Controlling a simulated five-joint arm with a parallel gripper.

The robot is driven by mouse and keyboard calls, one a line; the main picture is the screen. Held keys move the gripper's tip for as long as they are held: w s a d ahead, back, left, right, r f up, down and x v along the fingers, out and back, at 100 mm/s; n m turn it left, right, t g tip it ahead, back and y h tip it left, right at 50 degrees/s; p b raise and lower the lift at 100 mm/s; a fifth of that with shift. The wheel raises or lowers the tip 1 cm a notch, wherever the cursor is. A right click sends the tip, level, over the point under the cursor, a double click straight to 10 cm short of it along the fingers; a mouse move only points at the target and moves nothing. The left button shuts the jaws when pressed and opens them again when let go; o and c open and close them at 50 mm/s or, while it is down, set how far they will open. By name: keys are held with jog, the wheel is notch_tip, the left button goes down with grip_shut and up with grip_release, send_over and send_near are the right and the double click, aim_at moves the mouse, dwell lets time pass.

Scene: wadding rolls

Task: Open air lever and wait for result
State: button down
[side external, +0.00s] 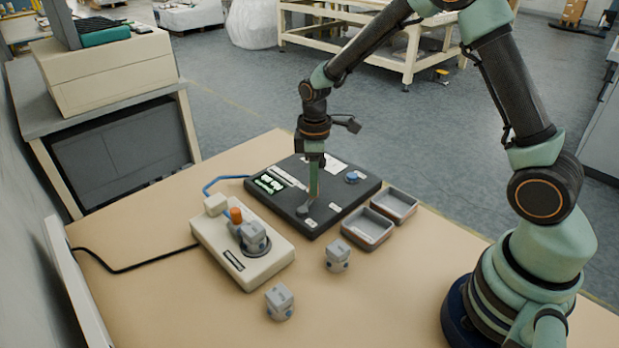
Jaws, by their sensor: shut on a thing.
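A flat black control box (333,217) lies on the tan table, with a lit green display (268,184), white labels and a blue knob (352,177). My gripper (312,192) reaches down over the middle of the box and is shut on what looks like the air lever (303,210), near the box's front edge. The fingers hide most of the lever, so its angle is hard to tell. A beige fixture (215,240) stands left of the box. A grey block (253,236) sits in its round seat beside an orange-topped part (236,215). The display digits are too small to read.
Two grey blocks stand on the table in front, one nearer (280,302) and one farther (338,255). Two open grey trays (367,228) (394,205) lie right of the box. A black cable (140,263) runs left. The table's front right is clear.

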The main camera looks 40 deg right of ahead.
jog(key=s+m, duration=0.1)
jog(key=m, duration=0.1)
jog(key=s+m, duration=0.1)
jog(key=m, duration=0.1)
jog(key=shift+s+d+m, duration=0.1)
jog(key=shift+d+m, duration=0.05)
jog(key=shift+m, duration=0.15)
jog(key=s+m, duration=0.1)
jog(key=m, duration=0.1)
jog(key=s+m, duration=0.1)
jog(key=m, duration=0.2)
jog(key=shift+s+a, duration=0.15)
jog(key=shift+a, duration=0.25)
jog(key=c, duration=0.7)
grip_release()
notch_tip(320, 180, up, 12)
jog(key=shift+r, duration=0.1)
jog(key=shift+s, duration=0.1)
